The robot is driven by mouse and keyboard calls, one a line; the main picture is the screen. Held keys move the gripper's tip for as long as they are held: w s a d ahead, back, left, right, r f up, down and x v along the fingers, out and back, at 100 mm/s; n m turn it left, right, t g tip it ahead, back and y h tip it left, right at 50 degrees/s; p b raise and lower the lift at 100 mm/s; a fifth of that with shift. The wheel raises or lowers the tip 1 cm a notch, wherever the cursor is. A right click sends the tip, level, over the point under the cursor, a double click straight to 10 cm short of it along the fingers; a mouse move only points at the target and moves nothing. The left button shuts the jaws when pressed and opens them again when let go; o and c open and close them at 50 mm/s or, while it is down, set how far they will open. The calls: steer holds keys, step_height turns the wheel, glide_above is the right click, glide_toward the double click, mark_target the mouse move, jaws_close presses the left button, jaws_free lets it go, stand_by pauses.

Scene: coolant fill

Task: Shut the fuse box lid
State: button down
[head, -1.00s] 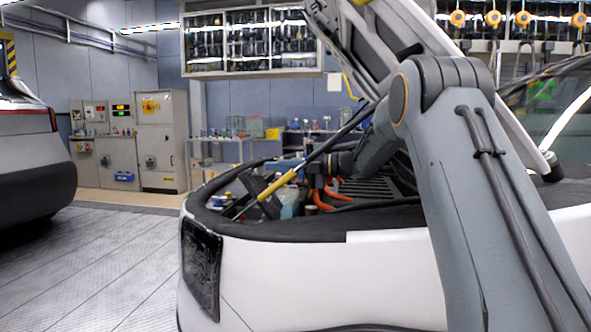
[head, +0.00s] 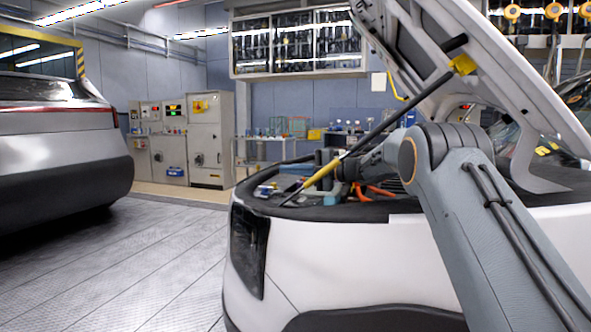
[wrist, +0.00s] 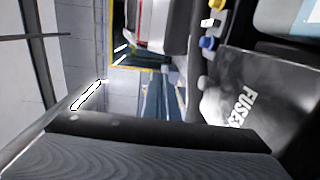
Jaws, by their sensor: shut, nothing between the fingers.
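The fuse box lid (wrist: 243,104), a grey see-through panel lettered "FUSES", is at the right of the wrist view, with the lettering running sideways. Its hinge and the full lid angle are not clear there. My gripper (wrist: 165,138) fills the bottom of the wrist view as a dark edge and a ribbed grey face, close beside the lid. It is shut with nothing held. I cannot tell whether it touches the lid. In the head view my arm reaches into the open engine bay (head: 300,190); the gripper and lid are hidden or too small to make out.
The raised hood (head: 480,60) and its strut with a yellow sleeve (head: 325,172) stand close around my arm. Blue (wrist: 208,42) and white caps sit beside the lid in the wrist view. Another car (head: 60,140) stands left; the floor between (head: 150,260) is clear.

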steer(key=shift+a+f, duration=0.4)
steer(key=shift+a, duration=0.15)
